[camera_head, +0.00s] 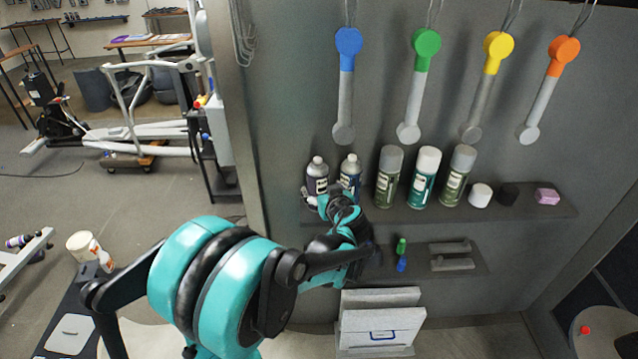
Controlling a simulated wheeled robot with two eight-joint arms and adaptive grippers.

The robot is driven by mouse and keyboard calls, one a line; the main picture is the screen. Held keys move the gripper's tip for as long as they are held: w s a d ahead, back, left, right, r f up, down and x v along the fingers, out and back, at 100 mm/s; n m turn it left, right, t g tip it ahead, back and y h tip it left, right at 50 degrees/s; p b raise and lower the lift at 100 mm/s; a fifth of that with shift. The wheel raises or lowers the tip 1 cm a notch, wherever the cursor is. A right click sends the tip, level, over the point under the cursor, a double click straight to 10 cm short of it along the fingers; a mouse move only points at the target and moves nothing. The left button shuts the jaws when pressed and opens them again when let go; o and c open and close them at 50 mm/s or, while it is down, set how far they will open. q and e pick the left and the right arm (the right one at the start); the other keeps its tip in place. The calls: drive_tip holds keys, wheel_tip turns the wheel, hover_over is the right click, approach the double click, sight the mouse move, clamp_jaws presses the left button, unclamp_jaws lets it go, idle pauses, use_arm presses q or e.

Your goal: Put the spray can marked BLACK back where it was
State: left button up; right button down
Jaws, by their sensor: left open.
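Several cans stand upright in a row on the dark wall shelf (500,208). At its left end are a dark purple-grey can (317,171) and a dark blue can (350,169), both with silvery tops. To their right stand a grey-capped can (388,178), a green can with a white cap (424,178) and another grey-capped can (458,178). The labels are too small to read, so I cannot tell which is marked BLACK. My left gripper (322,201) is open at the shelf's left end, in front of the two leftmost cans, partly hiding their lower parts. Contact is unclear.
Coloured-ended tools hang above. A lower shelf (478,263) holds small green and blue items and a grey piece. White panels (380,322) stand below.

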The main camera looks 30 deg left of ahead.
use_arm(q)
drive_tip(key=s+d+f+m+g+h, duration=0.1)
drive_tip(key=s+d+m+h, duration=0.3)
drive_tip(key=s+d, duration=0.5)
drive_tip(key=s+d+f+m+g+h, duration=0.1)
drive_tip(key=s+d+m+h, duration=0.4)
drive_tip(key=s, duration=1.1)
drive_tip(key=d+p, duration=0.1)
drive_tip(key=d, duration=0.2)
drive_tip(key=shift+d+h, duration=0.3)
drive_tip(key=shift+d, duration=0.05)
drive_tip(key=shift+s+g, duration=0.1)
drive_tip(key=shift+g, duration=0.2)
wheel_tip(320, 180, down, 9)
drive_tip(key=b, duration=0.9)
drive_tip(key=shift+f, duration=0.2)
